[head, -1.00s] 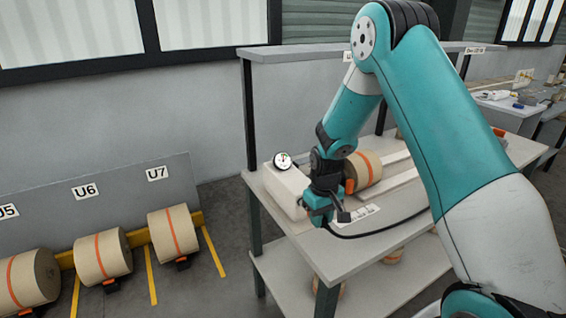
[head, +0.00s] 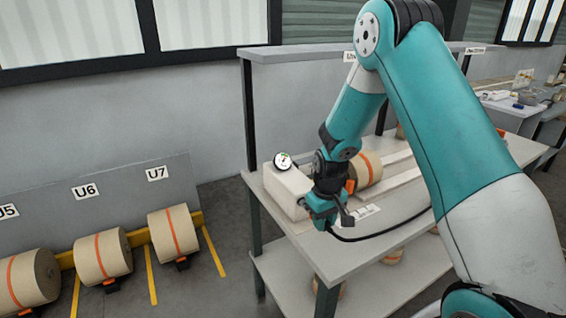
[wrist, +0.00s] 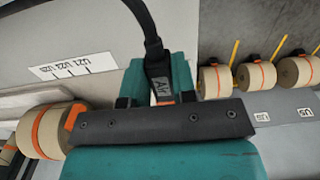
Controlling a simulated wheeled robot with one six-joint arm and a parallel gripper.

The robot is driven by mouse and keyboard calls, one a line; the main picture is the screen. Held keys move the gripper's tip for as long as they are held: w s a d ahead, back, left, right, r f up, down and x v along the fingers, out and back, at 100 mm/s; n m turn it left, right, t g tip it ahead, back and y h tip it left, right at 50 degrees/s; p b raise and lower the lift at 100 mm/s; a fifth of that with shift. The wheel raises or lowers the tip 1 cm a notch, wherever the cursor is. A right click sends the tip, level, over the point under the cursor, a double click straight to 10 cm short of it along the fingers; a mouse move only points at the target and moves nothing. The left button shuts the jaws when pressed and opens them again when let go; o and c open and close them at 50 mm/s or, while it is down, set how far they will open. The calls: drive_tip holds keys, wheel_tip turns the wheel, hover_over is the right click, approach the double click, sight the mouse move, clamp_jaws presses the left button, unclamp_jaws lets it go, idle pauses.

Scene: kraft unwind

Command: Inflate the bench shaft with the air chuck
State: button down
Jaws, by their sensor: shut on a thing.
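My gripper (head: 335,215) is over the near edge of the bench (head: 345,265), in front of the white box. The brown roll with an orange band (head: 368,168) lies on the bench behind my gripper, and also shows at left in the wrist view (wrist: 48,132). An orange part (wrist: 74,116) shows at its end. The bench shaft itself is not clearly visible.
A white box (head: 285,188) with a round gauge (head: 283,160) stands at the bench's left end. A label strip (head: 358,216) lies near the front edge. More rolls (head: 172,232) stand in a floor rack at left. A shelf (head: 330,52) spans above the bench.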

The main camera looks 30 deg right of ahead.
drive_tip(key=shift+s+d, duration=0.1)
drive_tip(key=shift+s, duration=2.25)
